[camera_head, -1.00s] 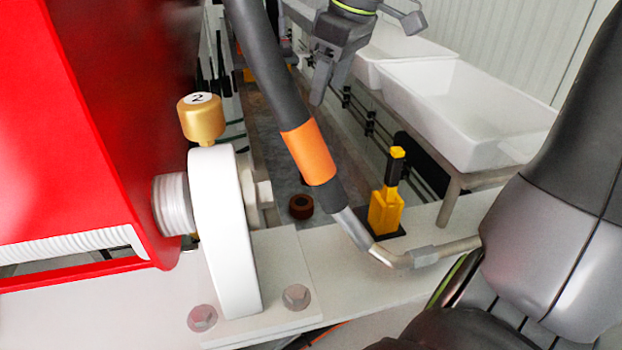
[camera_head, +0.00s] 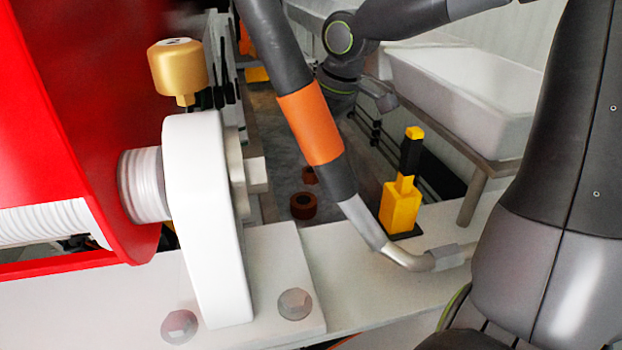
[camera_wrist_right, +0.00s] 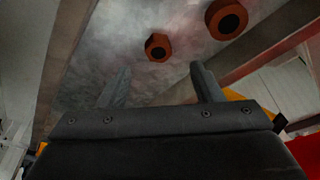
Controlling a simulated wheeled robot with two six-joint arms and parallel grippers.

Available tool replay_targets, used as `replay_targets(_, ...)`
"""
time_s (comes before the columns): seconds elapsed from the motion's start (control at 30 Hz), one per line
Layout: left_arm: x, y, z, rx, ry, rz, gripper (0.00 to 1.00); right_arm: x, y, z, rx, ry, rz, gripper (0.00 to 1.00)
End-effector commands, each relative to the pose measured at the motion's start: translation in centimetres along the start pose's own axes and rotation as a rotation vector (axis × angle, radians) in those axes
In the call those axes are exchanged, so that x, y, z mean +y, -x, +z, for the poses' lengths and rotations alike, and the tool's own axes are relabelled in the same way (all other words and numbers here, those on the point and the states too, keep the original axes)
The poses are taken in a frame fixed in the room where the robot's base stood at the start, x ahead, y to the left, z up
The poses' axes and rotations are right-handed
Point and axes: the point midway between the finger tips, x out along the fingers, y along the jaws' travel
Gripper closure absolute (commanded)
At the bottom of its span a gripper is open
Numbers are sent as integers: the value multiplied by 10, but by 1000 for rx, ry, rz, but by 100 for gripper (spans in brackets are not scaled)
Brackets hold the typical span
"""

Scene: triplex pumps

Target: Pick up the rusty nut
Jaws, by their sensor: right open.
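Two rusty brown parts with dark holes lie on the grey metal surface. In the right wrist view the six-sided rusty nut (camera_wrist_right: 157,47) lies ahead of the fingers, and a rounder rusty ring (camera_wrist_right: 226,19) lies to its upper right. In the head view one rusty part (camera_head: 304,205) shows fully and a smaller one (camera_head: 310,174) behind it is partly hidden by the hose. I cannot tell which is which there. My right gripper (camera_wrist_right: 160,82) is open and empty, apart from both. My left gripper is not in view.
A dark hose with an orange band (camera_head: 310,127) crosses in front of the work area. A white flange (camera_head: 207,220) and red housing (camera_head: 60,130) are at left.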

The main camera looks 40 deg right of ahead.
Motion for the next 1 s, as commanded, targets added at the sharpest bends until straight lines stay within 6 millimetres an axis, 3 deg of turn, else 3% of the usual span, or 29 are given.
replay_targets(0.17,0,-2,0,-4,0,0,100,0,-10,1,-2,-1,0,40)
replay_targets(0.5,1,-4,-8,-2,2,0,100,2,-54,4,-2,-1,1,40)
replay_targets(0.8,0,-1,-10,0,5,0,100,2,-57,3,1,1,0,40)
replay_targets(1.0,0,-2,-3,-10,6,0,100,2,-57,3,1,0,0,64)
